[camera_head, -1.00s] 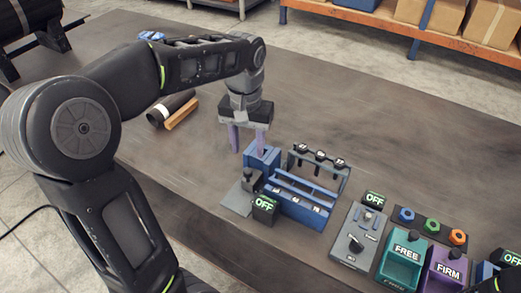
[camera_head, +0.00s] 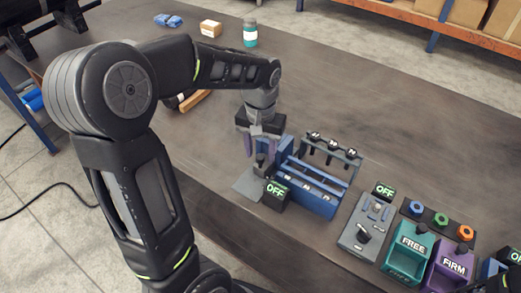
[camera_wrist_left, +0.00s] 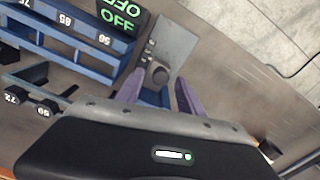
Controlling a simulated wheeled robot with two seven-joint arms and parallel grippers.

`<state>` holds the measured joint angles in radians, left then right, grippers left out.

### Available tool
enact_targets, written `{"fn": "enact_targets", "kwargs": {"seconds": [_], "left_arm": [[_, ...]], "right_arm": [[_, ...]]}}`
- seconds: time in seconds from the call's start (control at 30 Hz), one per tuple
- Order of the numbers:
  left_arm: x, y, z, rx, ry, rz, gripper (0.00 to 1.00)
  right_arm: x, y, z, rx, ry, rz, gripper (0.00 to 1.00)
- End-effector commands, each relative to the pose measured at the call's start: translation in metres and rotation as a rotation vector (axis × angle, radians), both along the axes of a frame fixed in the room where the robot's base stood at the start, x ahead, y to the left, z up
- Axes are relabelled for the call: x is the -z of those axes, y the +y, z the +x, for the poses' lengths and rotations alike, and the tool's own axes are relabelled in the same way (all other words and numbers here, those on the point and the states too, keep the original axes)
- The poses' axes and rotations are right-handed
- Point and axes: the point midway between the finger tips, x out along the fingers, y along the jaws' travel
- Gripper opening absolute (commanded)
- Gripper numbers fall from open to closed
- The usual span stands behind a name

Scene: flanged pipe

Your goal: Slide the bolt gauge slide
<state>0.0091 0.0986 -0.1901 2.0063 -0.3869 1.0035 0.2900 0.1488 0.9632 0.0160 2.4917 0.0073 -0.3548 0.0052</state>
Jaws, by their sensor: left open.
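The bolt gauge is a blue rack (camera_head: 311,192) with numbered slots, on the dark table. A blue block stands at its left end, partly hidden behind my left gripper. A small grey block with a round knob (camera_wrist_left: 160,74) sits on a grey base plate (camera_wrist_left: 174,40) beside the rack. My left gripper (camera_head: 260,152) is open over this end, fingers pointing down. In the left wrist view its purple fingers (camera_wrist_left: 158,92) straddle a bit of blue, with the knob just beyond the fingertips. I cannot tell whether they touch anything. My right gripper is not in view.
A black OFF display (camera_head: 276,191) stands close by the base plate. A rack with several black hanging tags (camera_head: 332,147) stands behind the gauge. A grey switch panel (camera_head: 364,226) and the teal FREE bin (camera_head: 408,247) are to the right.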

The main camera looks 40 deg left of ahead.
Motion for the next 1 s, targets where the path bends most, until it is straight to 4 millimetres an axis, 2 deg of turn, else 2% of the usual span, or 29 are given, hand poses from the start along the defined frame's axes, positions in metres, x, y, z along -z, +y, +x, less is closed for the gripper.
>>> {"fn": "enact_targets", "kwargs": {"seconds": [0.33,0.87,1.0], "left_arm": [[0.0054,0.0003,0.0,0.0,-0.001,0.0,0.45],[0.0051,0.0002,0.0,0.0,-0.001,0.0,0.01],[0.005,0.0002,0.0001,0.0,-0.001,0.0,0.0]], "right_arm": [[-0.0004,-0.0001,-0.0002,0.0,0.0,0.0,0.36],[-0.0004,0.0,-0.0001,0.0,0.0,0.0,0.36],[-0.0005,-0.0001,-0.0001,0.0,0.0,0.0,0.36]]}}
